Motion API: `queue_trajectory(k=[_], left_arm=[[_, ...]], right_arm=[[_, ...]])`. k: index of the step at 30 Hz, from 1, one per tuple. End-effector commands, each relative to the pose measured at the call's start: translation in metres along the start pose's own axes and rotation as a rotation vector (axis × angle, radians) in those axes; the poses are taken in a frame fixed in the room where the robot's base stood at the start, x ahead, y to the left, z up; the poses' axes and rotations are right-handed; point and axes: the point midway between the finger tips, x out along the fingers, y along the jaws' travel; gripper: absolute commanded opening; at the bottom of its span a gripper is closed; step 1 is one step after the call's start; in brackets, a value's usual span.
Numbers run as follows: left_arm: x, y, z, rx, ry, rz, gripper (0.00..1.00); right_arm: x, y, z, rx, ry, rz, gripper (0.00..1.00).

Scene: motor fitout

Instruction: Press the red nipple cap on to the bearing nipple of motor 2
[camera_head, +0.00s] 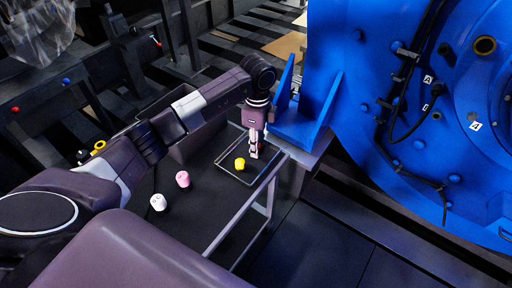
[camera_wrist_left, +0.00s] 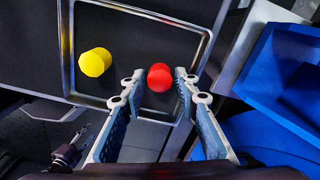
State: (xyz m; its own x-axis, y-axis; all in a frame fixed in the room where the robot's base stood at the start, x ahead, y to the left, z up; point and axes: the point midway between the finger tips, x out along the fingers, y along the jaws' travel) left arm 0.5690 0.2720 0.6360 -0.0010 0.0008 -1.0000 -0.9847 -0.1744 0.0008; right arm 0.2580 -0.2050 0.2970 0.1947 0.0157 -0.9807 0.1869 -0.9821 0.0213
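The red nipple cap (camera_wrist_left: 160,77) lies in a shallow dark tray (camera_wrist_left: 205,50), near its rim, in the left wrist view. My left gripper (camera_head: 254,154) points down over the tray in the head view. In the wrist view its two fingertips (camera_wrist_left: 159,80) stand on either side of the red cap, open, with a small gap on each side. In the head view the red cap is hidden at the fingers. A big blue motor (camera_head: 350,120) stands at the right; I cannot tell whether it is motor 2, nor pick out its bearing nipple. My right gripper is not in view.
A yellow cap (camera_head: 240,163) lies in the same tray, left of the gripper. A pink cap (camera_head: 183,179) and a white cap (camera_head: 158,202) stand on the dark table (camera_head: 205,210). The blue motor bracket (camera_head: 305,120) rises close to the right of my left gripper.

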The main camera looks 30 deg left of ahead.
Motion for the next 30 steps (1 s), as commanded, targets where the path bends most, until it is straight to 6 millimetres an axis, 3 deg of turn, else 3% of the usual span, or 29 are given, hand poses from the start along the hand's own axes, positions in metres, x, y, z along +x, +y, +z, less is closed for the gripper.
queue_trajectory(k=[3, 8, 19, 23, 30], left_arm=[[-0.001, 0.0, 0.0, 0.001, 0.001, 0.0, 0.27], [-0.001, 0.0, 0.0, 0.001, 0.001, 0.0, 0.11], [-0.004, 0.0, -0.001, 0.001, 0.001, -0.001, 0.1], [-0.022, -0.001, -0.001, 0.0, 0.002, -0.005, 0.1], [-0.071, -0.001, -0.001, 0.0, 0.002, -0.004, 0.1]], right_arm=[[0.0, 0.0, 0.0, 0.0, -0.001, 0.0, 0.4], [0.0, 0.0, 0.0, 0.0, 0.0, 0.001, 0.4], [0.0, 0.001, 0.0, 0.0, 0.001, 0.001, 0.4], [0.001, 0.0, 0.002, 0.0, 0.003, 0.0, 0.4], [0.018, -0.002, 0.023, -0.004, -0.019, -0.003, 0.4]])
